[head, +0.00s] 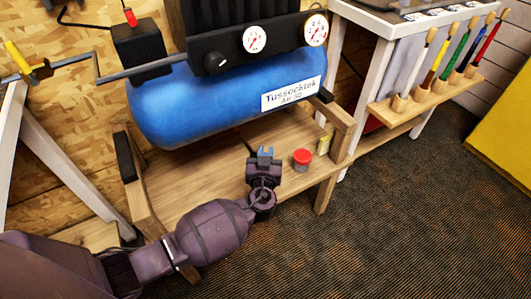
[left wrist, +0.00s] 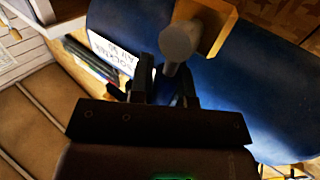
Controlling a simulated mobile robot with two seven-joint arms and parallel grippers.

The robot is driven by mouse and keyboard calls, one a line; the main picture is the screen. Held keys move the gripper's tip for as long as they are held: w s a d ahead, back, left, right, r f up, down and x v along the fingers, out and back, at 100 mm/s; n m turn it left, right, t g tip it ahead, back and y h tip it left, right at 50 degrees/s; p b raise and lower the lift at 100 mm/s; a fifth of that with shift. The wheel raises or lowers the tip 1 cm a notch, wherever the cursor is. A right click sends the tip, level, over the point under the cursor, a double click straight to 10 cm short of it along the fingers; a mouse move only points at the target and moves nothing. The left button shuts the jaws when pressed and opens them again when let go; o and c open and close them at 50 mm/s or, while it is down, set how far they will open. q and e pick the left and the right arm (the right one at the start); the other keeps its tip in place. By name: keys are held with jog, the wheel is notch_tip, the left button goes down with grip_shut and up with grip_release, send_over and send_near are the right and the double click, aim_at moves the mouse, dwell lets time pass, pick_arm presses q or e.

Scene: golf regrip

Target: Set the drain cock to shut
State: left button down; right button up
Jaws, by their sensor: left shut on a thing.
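My left gripper (head: 265,158) is in front of the lower side of the blue compressor tank (head: 190,105), above the wooden stand (head: 200,170). In the left wrist view its two dark fingers (left wrist: 165,88) are shut on a small bluish part, seen only in a sliver between them. A grey round stem (left wrist: 177,42) against a yellow-orange block (left wrist: 212,25) is just beyond the fingertips. This looks like the drain cock, but the fingers hide its handle and I cannot tell its setting. My right gripper is not in view.
A red-capped pot (head: 302,158) stands on the stand just right of my left gripper. A yellow-handled valve (head: 30,65) is on the pipe at far left. Wooden stand posts flank the tank. A rack (head: 425,95) of several coloured tools is at right. Carpet in front is clear.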

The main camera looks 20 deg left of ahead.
pick_arm(q)
jog(key=w+d+f+m+g+y+p, duration=0.2)
jog(key=f+m+g, duration=0.4)
jog(key=m+g, duration=0.4)
jog(key=shift+w+d+f+m+y+p, duration=0.25)
jog(key=shift+w+d+m+y+p, duration=0.1)
jog(key=shift+w+m+y, duration=0.2)
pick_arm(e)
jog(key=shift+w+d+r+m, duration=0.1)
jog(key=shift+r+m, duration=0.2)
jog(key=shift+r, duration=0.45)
pick_arm(q)
jog(key=shift+a, duration=0.1)
jog(key=c, duration=1.1)
grip_release()
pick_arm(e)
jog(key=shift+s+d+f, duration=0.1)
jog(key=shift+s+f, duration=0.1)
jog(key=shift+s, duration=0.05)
